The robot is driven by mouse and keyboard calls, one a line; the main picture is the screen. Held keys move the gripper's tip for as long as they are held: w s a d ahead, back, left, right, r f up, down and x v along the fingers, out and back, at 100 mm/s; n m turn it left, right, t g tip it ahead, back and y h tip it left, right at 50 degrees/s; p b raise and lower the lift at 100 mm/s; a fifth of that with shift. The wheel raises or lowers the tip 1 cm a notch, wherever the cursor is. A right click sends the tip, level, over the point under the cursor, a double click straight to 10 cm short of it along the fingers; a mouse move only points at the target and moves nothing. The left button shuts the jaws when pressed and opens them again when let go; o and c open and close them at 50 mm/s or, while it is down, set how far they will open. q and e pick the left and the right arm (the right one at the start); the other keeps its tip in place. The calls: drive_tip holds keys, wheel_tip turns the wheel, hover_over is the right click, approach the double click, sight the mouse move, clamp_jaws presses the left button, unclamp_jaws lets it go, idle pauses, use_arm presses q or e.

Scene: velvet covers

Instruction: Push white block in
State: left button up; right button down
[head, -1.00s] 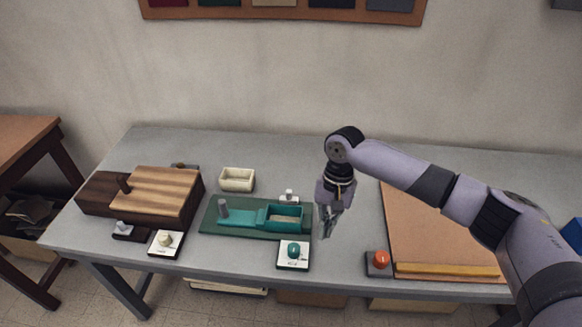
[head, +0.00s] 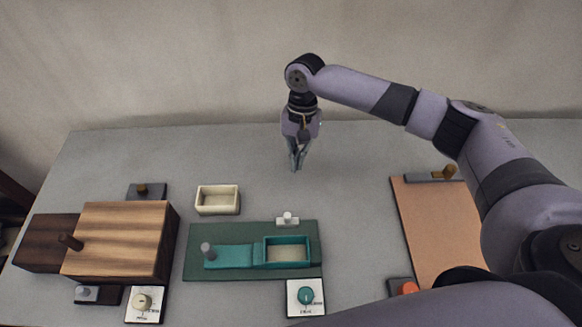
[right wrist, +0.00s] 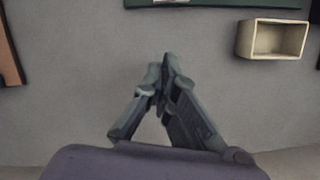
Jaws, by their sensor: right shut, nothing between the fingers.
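The white block (head: 288,221), a small flat piece with a round white knob, sits at the back edge of the green board (head: 200,268), behind the teal open box (head: 288,250). My right gripper (head: 298,167) points down behind the white block, toward the back of the table, apart from it. Its fingers are shut and empty. In the right wrist view the fingertips (right wrist: 166,62) meet over bare grey table. Part of a white piece, probably the block, shows at the top edge there. My left gripper is not in view.
A cream open box (head: 218,212) stands left of the gripper, behind the green board. A striped wooden box (head: 120,240) is at the left. A teal knob on a white plate (head: 305,298) is in front. An orange-brown panel (head: 440,225) lies at the right. The back of the table is clear.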

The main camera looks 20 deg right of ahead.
sight(287, 220)
drive_tip(key=p+x, duration=0.1)
drive_tip(key=x, duration=0.7)
drive_tip(key=shift+s+f, duration=0.15)
drive_tip(key=shift+s, duration=0.05)
drive_tip(key=s+a+p, duration=0.1)
drive_tip(key=s+p, duration=0.1)
drive_tip(key=shift+s+a+f, duration=0.1)
drive_tip(key=shift+s+a, duration=0.25)
drive_tip(key=shift+s, duration=0.05)
drive_tip(key=shift+s+a, duration=0.25)
drive_tip(key=shift+s, duration=0.15)
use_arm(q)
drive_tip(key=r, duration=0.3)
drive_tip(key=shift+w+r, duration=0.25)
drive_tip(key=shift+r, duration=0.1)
use_arm(e)
drive_tip(key=shift+f, duration=0.15)
